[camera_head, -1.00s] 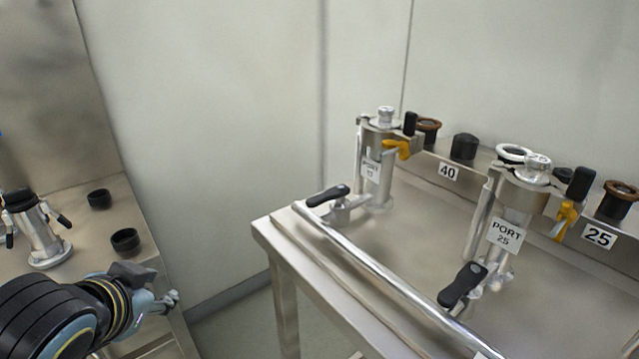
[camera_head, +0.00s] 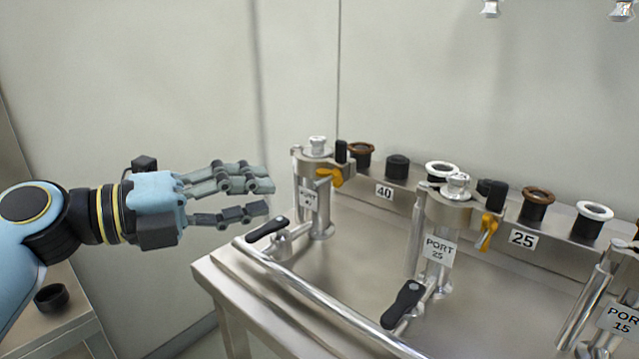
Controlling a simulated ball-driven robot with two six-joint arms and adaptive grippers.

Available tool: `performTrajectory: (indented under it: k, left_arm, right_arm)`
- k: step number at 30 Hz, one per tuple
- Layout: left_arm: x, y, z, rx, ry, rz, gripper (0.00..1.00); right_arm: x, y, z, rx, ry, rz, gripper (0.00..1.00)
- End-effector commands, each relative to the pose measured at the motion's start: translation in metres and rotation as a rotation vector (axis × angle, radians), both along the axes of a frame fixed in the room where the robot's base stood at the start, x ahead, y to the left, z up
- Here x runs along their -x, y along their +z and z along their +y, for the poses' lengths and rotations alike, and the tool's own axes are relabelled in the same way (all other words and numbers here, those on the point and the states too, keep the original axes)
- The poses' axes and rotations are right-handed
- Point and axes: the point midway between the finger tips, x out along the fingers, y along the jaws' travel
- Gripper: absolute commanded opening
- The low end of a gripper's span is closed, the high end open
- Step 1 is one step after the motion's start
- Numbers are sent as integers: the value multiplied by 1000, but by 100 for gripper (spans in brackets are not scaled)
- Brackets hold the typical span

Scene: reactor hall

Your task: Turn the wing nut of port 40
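The port 40 fitting (camera_head: 317,205) is an upright metal cylinder with a small tag, at the far left of the metal table. Its yellow wing nut (camera_head: 329,176) sits on the clamp near the top, on the right side, beside a black knob (camera_head: 341,151). A black-handled lever (camera_head: 267,229) is at its lower left. My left gripper (camera_head: 264,197) is just left of the fitting, pointing right, with its fingers apart and nothing between them. It appears not to touch the fitting. My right gripper is out of view.
The port 25 fitting (camera_head: 437,245) with its yellow wing nut (camera_head: 488,231) stands to the right, and a port 15 fitting (camera_head: 614,305) beyond it. A metal rail (camera_head: 318,293) runs along the table's front. Several caps and rings line the back ledge.

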Motion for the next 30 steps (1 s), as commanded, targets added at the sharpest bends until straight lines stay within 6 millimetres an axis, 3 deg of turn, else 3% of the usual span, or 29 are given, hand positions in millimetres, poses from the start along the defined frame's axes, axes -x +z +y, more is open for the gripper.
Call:
performTrajectory:
  k: [9,15,26,30]
  left_arm:
    - [-32,-3,-53,11,1,0,30]
    - [-47,-6,-76,8,2,0,30]
    - [-51,-8,-83,4,2,-2,30]
    - [-51,-7,-83,5,2,-1,16]
  right_arm:
    - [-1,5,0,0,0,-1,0]
    - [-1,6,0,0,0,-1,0]
    - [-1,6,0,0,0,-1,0]
    - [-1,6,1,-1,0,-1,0]
